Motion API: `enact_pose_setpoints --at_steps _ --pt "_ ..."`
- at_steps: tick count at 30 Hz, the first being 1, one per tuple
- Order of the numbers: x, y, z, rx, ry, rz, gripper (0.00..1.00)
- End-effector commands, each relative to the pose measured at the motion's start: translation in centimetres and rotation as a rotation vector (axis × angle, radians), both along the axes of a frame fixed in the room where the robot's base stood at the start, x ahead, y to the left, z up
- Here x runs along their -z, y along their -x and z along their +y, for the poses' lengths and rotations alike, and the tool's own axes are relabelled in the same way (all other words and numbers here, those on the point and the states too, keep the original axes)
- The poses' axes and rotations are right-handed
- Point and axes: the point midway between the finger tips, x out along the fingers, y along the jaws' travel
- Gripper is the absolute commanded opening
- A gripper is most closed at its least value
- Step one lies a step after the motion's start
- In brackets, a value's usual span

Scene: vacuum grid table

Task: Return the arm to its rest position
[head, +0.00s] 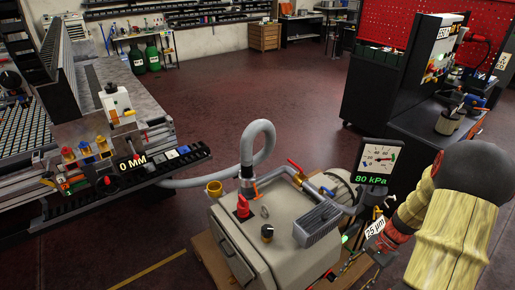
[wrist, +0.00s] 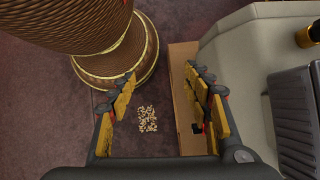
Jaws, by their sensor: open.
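My arm comes in at the right of the head view, with a pale ribbed cover and a dark round joint. My gripper (wrist: 158,80) shows in the wrist view with its two yellow-padded fingers wide apart. Nothing is between the fingers; the dark red floor and a patch of pale specks (wrist: 147,118) show below. In the head view the gripper end is low at the right, beside the grey pump cabinet (head: 250,240), and partly hidden among other parts. The cabinet's pale side (wrist: 240,75) lies right of the fingers in the wrist view.
A gauge reading 80 kPa (head: 378,160) stands close to my arm. A grey hose (head: 259,135) loops from the cabinet toward the vacuum grid table (head: 105,85) at left. A black workbench (head: 425,125) is at the back right. The middle floor (head: 250,90) is clear.

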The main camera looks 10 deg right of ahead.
Motion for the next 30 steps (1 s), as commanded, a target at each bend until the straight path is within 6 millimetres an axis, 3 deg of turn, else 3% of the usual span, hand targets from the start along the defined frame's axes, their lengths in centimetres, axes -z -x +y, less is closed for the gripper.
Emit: enact_pose_setpoints --at_steps 1,3,12,30 --pt "-2.1 -0.2 0.7 -0.071 0.036 -0.033 0.50" --pt "-4.4 -0.2 1.5 -0.164 0.079 -0.073 0.50" --pt "-13.2 0.2 5.6 -0.522 0.263 -0.234 0.50" --pt "-27.8 3.5 15.6 -0.964 0.595 -0.582 0.50"
